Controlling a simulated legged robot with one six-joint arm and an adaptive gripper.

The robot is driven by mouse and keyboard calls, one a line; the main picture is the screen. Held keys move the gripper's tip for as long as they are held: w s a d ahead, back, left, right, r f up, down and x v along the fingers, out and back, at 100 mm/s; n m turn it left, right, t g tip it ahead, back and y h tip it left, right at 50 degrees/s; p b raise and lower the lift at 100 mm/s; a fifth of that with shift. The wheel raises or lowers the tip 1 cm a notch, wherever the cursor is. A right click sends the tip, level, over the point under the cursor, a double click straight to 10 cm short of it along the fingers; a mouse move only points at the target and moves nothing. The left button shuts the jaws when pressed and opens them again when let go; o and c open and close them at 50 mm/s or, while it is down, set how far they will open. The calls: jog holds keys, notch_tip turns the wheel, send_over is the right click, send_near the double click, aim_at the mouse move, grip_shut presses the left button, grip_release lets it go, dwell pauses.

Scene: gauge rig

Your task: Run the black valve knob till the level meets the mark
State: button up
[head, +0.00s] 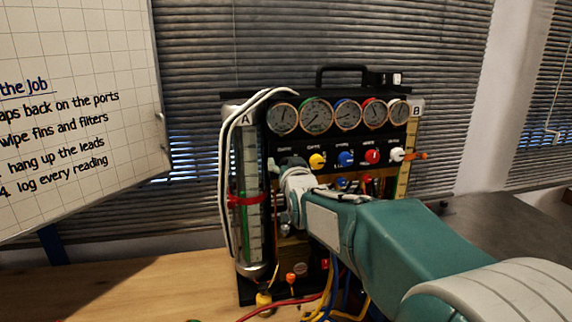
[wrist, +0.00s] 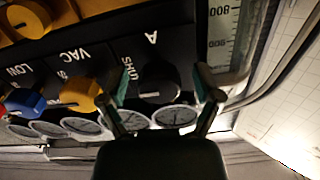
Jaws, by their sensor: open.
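The black valve knob (wrist: 158,84) shows in the wrist view, on the dark panel under the letter A. My gripper (wrist: 162,90) is open, with one finger on each side of the knob; I cannot tell whether they touch it. In the head view my gripper (head: 283,168) is at the panel's left side and covers the knob. The level tube A (head: 251,220) stands upright at the rig's left, with a red band (head: 243,200) around it. Part of its scale (wrist: 222,28) shows in the wrist view. The liquid's height against the mark is too small to tell.
Several round gauges (head: 316,113) line the rig's top. Yellow (head: 317,160), blue (head: 345,158), red (head: 372,156) and white (head: 397,154) knobs sit to the right. White hoses (head: 226,180) run by tube A. Coloured leads (head: 325,300) lie below. A whiteboard (head: 80,90) stands left.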

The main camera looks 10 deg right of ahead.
grip_shut()
jog(key=n, duration=0.5)
dwell(0.3)
grip_release()
jog(key=shift+a, duration=0.15)
